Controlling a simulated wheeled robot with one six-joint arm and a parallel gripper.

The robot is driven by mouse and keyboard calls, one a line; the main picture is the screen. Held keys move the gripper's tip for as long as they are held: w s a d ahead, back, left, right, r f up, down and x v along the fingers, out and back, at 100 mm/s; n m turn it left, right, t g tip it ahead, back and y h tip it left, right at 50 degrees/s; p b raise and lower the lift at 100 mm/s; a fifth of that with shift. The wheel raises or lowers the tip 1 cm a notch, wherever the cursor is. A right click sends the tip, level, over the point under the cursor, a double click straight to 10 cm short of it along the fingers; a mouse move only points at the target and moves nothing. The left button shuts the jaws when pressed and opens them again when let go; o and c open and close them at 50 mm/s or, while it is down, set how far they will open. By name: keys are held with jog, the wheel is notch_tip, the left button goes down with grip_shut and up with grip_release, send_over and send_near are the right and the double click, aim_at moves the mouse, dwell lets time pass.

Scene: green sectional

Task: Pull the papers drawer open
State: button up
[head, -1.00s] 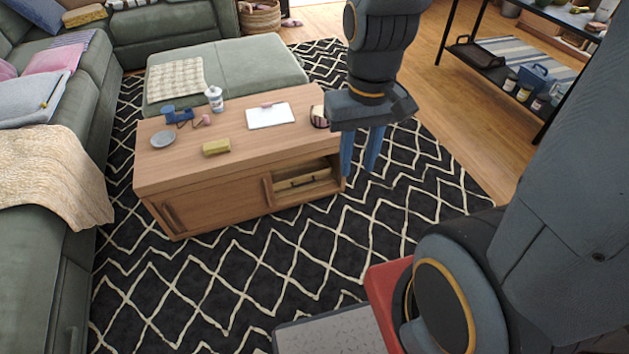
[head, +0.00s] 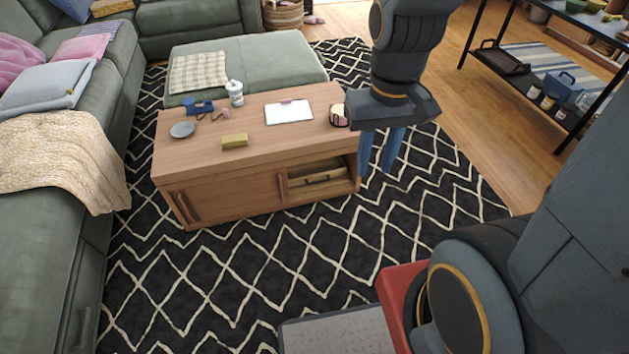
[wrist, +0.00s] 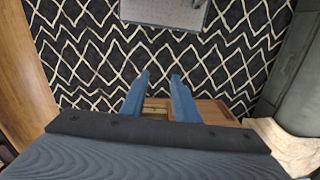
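A wooden coffee table (head: 200,163) stands on the patterned rug. Its front has a closed panel with a vertical handle on the left and an open bay on the right. Inside that bay sits a light wooden drawer front (head: 318,178) with a dark handle; it looks closed, and I cannot read any label. My gripper (head: 380,158) hangs in front of the table's right end, pointing down, its blue fingers apart and empty. In the wrist view the fingers (wrist: 160,90) are spread, with the table (wrist: 213,110) beyond them. The gripper is not touching the drawer.
On the tabletop are a clipboard (head: 289,111), a yellow sponge (head: 235,140), a white bottle (head: 235,93), a grey dish (head: 182,130) and a blue item (head: 198,106). A green sofa (head: 50,230) lines the left. Open rug (head: 250,260) lies before the table.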

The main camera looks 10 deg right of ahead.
jog(key=w+d+f+m+t+b, duration=0.25)
jog(key=w+f+b, duration=0.45)
jog(key=w+f, duration=0.6)
jog(key=w+d+f+m+t+b, duration=0.2)
jog(key=w+f+m+b, duration=0.35)
jog(key=w+f, duration=0.75)
jog(key=w+d+f+m+t+b, duration=0.1)
jog(key=w+d+f+t+b, duration=0.15)
jog(key=w+f+b, duration=0.8)
jog(key=w+d+f+m+t+h+b, duration=0.1)
jog(key=w+f+m+t+b, duration=0.15)
jog(key=w+f, duration=0.65)
jog(key=w+d+f+m+t+b, duration=0.15)
jog(key=w+f+b, duration=0.25)
jog(key=f, duration=0.9)
jog(key=w+a+f+m+t+y+b, duration=0.15)
jog(key=f+b, duration=0.25)
jog(key=f, duration=0.5)
jog(key=a+f+m+t+y+b, duration=0.1)
jog(key=a+f+m+t+b, duration=0.2)
jog(key=f, duration=0.6)
jog(key=shift+n, duration=0.35)
jog(key=shift+a+b+x, duration=0.1)
jog(key=shift+b+x, duration=0.95)
jog(key=shift+x, duration=0.85)
jog(key=shift+a+b+x, duration=0.15)
jog(key=shift+b+x, duration=0.9)
jog(key=shift+x, duration=0.85)
grip_shut()
